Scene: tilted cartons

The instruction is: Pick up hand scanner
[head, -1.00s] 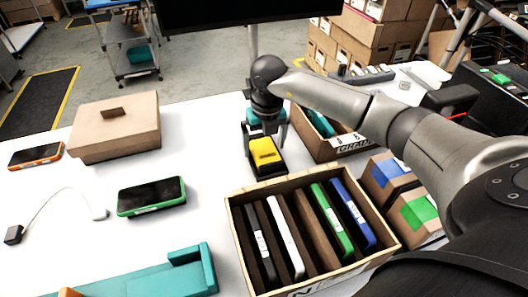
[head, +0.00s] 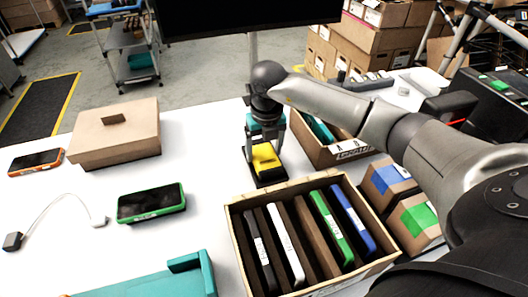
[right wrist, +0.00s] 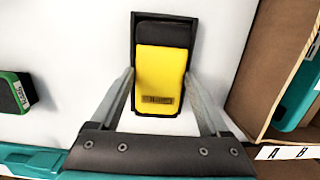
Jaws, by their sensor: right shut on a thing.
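The hand scanner (head: 265,160) is a yellow and black device on the white table, behind the open carton of devices. In the right wrist view the scanner (right wrist: 165,68) shows a yellow face with a black top end, framed by a dark base or edge. My right gripper (head: 265,148) is over it from above. In the right wrist view its two fingers (right wrist: 159,76) lie along both sides of the scanner, and it is shut on it. I cannot tell whether the scanner is clear of the table. My left gripper is not in view.
An open carton (head: 240,238) with several upright devices stands in front of the scanner. Another carton (head: 350,150) is close on its right. A closed box (head: 115,138), a green-edged device (head: 151,202) and an orange-edged device (head: 36,162) are at left. White table between is free.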

